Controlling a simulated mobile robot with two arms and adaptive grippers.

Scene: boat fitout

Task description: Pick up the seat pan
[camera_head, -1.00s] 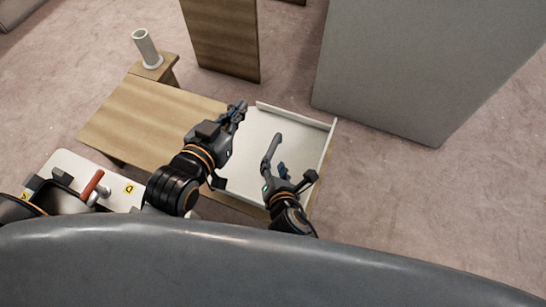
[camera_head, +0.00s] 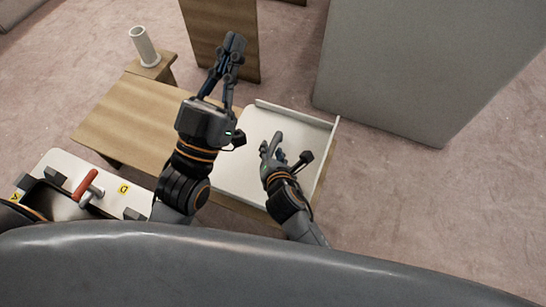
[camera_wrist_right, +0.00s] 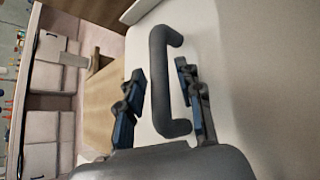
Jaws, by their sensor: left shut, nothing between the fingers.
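The seat pan (camera_head: 250,174) looks like a white, shallow panel with raised edges and lies on the wooden bench. A dark grey bar handle (camera_wrist_right: 160,80) stands on its white surface in the right wrist view. My right gripper (camera_head: 271,147) is low over the pan. The right wrist view shows its fingers (camera_wrist_right: 160,78) open, one on each side of the handle, with a gap at the left finger. My left gripper (camera_head: 234,45) is shut and empty, raised above the bench and in front of the pan's left part, which it partly hides.
The wooden bench top (camera_head: 130,122) is clear to the left. A pale cylinder (camera_head: 144,45) stands on a small wooden stand behind it. A tall grey block (camera_head: 400,70) and a wooden panel (camera_head: 205,30) stand behind. A white unit (camera_head: 65,165) with a red-handled item is at lower left.

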